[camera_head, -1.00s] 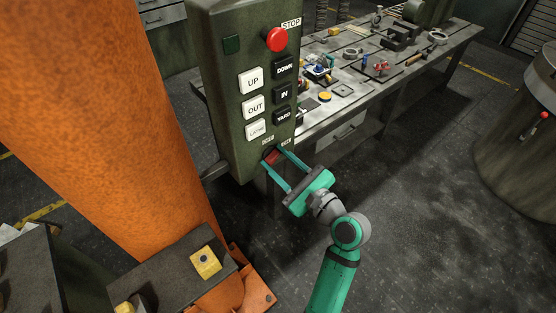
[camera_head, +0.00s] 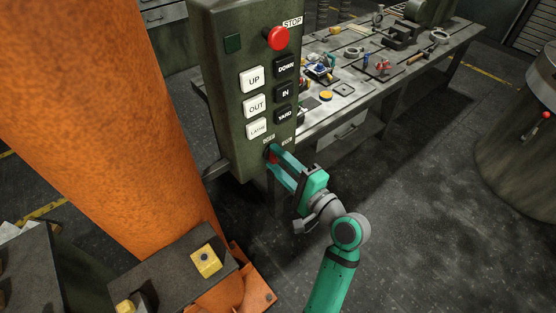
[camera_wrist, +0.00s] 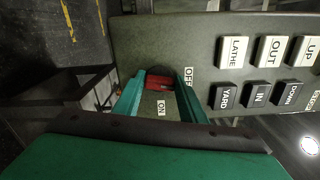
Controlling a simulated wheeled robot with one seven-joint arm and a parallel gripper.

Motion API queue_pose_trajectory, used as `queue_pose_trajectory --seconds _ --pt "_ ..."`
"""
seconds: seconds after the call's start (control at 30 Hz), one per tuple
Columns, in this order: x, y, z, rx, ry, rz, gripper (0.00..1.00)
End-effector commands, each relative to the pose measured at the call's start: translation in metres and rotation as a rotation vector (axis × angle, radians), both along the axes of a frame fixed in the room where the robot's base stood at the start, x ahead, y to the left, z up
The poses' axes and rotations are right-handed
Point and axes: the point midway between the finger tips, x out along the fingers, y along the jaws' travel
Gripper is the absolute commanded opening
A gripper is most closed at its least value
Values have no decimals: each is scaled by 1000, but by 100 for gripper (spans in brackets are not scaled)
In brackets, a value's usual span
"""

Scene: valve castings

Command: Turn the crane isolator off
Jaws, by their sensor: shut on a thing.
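The crane isolator is a red handle (camera_head: 272,158) low on the dark green control panel (camera_head: 226,110). In the wrist view the red handle (camera_wrist: 160,92) lies between my two green fingers. The OFF label (camera_wrist: 188,77) and ON label (camera_wrist: 161,108) are beside it; in the head view OFF is the left label and ON the right. My gripper (camera_head: 272,157) is shut on the handle, its fingertips at the panel face. The fingers hide part of the handle, so I cannot tell exactly which label it points to.
Above are white and black buttons and a red STOP button (camera_head: 278,38). An orange column (camera_head: 100,110) stands close on the left. A cluttered workbench (camera_head: 400,65) is behind the panel.

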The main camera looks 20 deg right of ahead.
Motion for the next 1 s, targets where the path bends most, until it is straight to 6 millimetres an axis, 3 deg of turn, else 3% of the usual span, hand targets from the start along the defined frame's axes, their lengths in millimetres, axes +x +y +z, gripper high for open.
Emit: queue_pose_trajectory --seconds 0.4,0.97,1.0 --pt "-1 2 -2 -179 -64 4 15" --pt "-1 2 -2 -205 -72 5 15" --pt "-1 2 -2 -205 -72 5 45"
